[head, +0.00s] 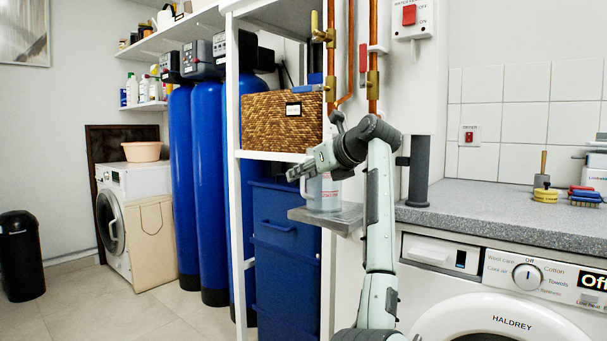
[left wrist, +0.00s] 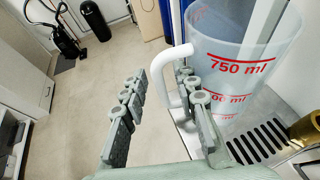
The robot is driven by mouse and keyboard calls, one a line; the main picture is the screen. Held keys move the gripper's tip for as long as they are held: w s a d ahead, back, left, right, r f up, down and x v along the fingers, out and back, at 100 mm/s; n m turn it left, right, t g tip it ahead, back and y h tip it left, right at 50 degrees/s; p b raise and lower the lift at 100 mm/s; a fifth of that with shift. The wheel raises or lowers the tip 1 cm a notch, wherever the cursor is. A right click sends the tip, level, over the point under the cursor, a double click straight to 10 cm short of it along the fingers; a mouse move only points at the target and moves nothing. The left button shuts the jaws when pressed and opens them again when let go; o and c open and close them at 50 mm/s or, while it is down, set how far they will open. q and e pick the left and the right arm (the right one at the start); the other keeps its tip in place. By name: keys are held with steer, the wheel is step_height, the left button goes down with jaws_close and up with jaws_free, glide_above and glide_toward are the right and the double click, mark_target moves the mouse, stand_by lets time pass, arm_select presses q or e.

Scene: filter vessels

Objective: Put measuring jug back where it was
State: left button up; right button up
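The measuring jug (head: 331,190) is translucent with red markings and stands upright on a small grey metal drip tray (head: 345,218) below the pipes. In the left wrist view the jug (left wrist: 245,50) fills the upper right, with its white handle (left wrist: 160,72) facing my gripper. My left gripper (head: 297,173) is beside the jug. In the left wrist view its fingers (left wrist: 160,112) are spread apart, and the handle shows between them, closer to the right finger; contact cannot be told. In the head view my gripper and wrist hide part of the jug. My right gripper is not in view.
The slotted tray top (left wrist: 262,142) has a brass fitting (left wrist: 305,128) beside it. A wicker basket (head: 282,121) sits on the white shelf to the left. Copper pipes with brass valves (head: 373,85) run above. The grey worktop (head: 480,205) lies right.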

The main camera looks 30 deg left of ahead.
arm_select(q)
steer(key=shift+b, duration=0.3)
steer(key=v, duration=0.8)
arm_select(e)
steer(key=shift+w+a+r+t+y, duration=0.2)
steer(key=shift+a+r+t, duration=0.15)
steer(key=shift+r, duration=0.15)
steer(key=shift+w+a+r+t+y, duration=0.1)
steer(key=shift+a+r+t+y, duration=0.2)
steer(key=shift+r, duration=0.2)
arm_select(q)
steer(key=shift+s+f, duration=0.1)
steer(key=shift+f, duration=0.1)
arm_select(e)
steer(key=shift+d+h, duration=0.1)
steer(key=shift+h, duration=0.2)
